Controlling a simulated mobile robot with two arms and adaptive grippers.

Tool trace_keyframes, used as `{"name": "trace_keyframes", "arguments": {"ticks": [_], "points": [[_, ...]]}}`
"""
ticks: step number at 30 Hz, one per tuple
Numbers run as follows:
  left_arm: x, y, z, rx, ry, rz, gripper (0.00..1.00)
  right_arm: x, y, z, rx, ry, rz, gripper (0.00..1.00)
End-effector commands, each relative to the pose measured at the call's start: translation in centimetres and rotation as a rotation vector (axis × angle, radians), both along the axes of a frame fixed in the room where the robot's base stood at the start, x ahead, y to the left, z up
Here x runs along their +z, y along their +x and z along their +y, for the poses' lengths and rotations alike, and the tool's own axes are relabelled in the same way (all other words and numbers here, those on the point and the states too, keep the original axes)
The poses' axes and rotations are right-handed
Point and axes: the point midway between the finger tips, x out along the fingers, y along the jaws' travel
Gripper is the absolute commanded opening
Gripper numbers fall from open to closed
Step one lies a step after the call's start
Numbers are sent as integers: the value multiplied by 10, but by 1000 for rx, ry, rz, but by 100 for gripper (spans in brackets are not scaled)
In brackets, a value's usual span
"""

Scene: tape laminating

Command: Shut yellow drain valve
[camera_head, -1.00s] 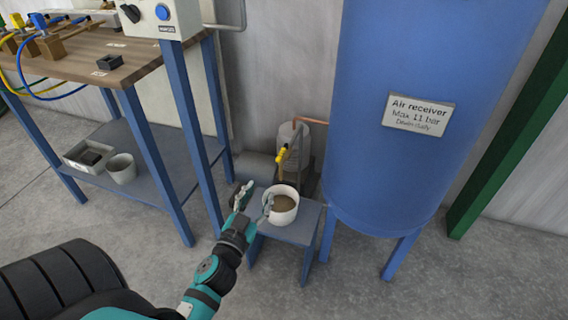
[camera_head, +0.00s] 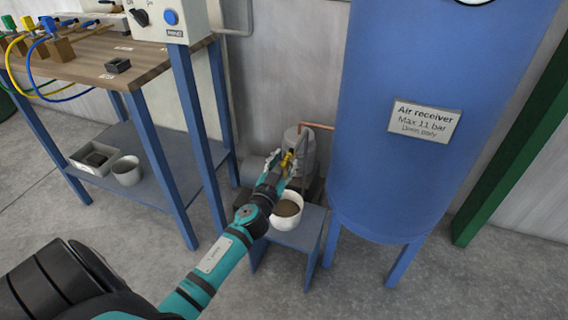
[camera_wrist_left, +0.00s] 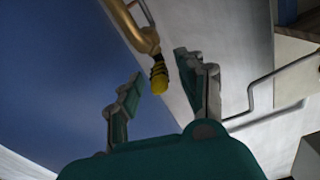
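The yellow drain valve (camera_head: 287,160) sits on the copper pipe beside the blue air receiver (camera_head: 385,165). In the left wrist view the yellow valve part (camera_wrist_left: 159,76) hangs at the end of a brass-coloured pipe, between and beyond the fingertips. My left gripper (camera_head: 281,163) is at the valve in the head view and partly covers it. In the left wrist view its fingers (camera_wrist_left: 155,75) stand apart, with gaps to the valve. A white cup with brown contents (camera_head: 288,210) stands below. My right gripper is not in view.
The cup stands on a small blue-grey stand (camera_head: 298,237) near the receiver's legs. A workbench (camera_head: 140,65) with hoses and a control box (camera_head: 160,18) is at the left. A grey cylinder (camera_head: 303,140) stands behind the valve.

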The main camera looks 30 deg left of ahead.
Motion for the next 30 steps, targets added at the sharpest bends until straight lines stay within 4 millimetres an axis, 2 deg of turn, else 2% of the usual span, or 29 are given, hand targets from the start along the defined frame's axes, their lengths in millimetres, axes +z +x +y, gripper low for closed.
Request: {"name": "trace_keyframes", "arguments": {"ticks": [4, 5, 13, 30], "points": [[0, 0, 0, 0, 0, 0, 39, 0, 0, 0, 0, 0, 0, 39], [0, 0, 0, 0, 0, 0, 36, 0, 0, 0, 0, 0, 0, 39], [0, 0, 0, -1, 0, 0, 1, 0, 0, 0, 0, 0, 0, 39], [0, -1, 2, -21, 1, 1, 0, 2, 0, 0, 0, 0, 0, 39]]}}
